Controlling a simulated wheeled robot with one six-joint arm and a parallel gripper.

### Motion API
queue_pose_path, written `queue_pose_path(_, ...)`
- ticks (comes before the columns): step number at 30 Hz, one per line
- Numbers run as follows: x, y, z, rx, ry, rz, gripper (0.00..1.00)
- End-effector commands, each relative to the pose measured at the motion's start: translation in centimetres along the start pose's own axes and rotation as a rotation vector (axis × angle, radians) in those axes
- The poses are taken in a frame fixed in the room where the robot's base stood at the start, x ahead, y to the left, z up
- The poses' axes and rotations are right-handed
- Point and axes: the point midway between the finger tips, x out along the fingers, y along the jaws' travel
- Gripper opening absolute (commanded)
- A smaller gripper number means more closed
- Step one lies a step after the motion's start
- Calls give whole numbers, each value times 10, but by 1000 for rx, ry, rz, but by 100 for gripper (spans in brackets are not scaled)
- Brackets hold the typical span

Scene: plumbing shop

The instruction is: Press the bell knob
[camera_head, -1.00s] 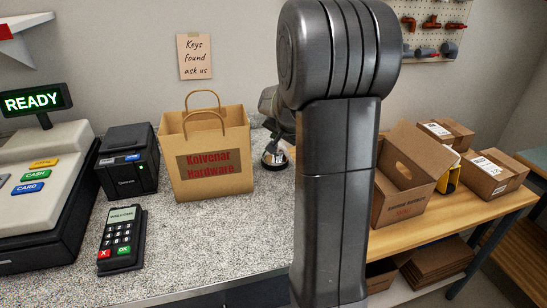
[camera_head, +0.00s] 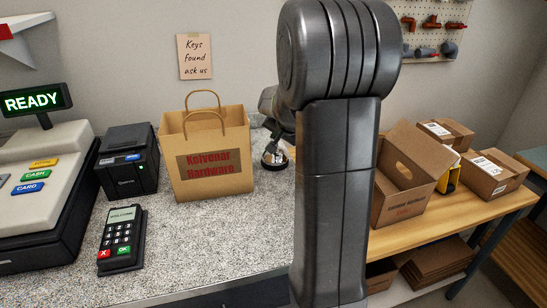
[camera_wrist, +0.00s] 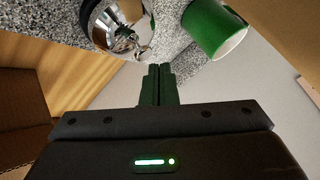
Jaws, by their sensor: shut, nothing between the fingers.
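The bell (camera_head: 274,158) stands on the speckled counter just right of the paper bag in the head view, partly overlapped by my arm. In the wrist view its shiny silver dome (camera_wrist: 116,30) and dark base show at the top left, tilted in the picture. My gripper (camera_wrist: 159,72) shows in the wrist view with its two dark fingers shut together and empty. The fingertips are below and right of the dome in that picture. My fingers are not clearly visible in the head view.
A green mug (camera_wrist: 208,27) is close to the right of my fingertips in the wrist view. The paper bag (camera_head: 207,155), card terminal (camera_head: 122,238), printer (camera_head: 128,162) and register (camera_head: 40,190) stand left. An open cardboard box (camera_head: 405,180) is on a wooden bench to the right.

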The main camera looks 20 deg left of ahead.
Motion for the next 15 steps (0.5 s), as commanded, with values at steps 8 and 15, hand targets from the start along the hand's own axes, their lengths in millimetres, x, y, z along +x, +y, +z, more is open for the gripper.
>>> queue_pose_path(8, 7, 5, 5, 0, 0, 0, 0)
queue_pose_path(15, 6, 4, 4, 0, 0, 0, 0)
